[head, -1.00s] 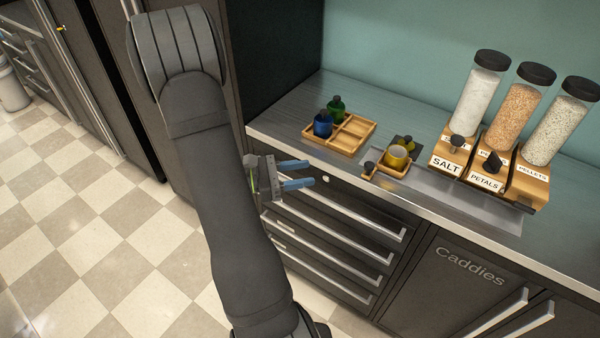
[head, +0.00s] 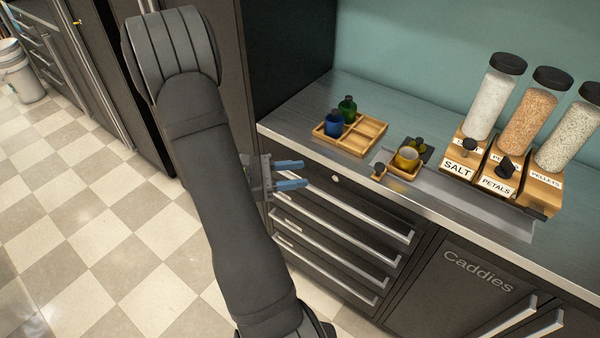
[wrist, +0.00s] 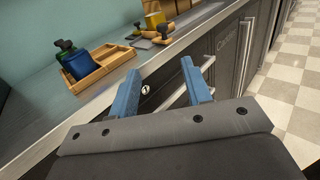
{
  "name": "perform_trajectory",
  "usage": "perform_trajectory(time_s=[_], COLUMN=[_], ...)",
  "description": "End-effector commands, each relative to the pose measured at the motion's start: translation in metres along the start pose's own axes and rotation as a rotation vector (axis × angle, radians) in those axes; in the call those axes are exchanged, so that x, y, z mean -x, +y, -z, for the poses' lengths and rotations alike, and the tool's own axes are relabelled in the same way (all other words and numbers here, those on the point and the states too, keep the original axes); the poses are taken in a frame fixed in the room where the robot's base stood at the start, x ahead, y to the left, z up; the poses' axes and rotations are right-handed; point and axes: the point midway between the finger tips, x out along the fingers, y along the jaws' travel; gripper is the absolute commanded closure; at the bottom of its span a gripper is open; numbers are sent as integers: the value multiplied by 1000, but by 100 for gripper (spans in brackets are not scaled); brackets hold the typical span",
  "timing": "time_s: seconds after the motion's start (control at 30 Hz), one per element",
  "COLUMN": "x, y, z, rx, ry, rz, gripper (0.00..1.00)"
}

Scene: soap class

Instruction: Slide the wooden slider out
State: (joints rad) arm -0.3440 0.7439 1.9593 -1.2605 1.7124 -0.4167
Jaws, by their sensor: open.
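My gripper (head: 300,174) is open and empty, in front of the counter's front edge by the upper drawers. In the wrist view its two blue fingers (wrist: 163,82) stand apart with nothing between them. Wooden dispenser bases (head: 471,158) with dark knobs stand farther right. My gripper is left of all these and touches none.
A wooden tray (head: 368,134) with a blue bottle (head: 334,124) and a green bottle (head: 347,109) stands at the counter's left. Several clear jars (head: 494,97) stand at the right. Drawer handles (head: 345,215) jut out below.

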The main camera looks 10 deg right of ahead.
Motion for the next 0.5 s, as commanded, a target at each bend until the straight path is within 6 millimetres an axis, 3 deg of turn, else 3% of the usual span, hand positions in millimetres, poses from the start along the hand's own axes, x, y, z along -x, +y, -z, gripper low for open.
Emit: perform_trajectory(time_s=[0.5], x=[12], y=[-13], z=[-29], rx=[-3], ry=[1], rz=[-1], gripper=[55])
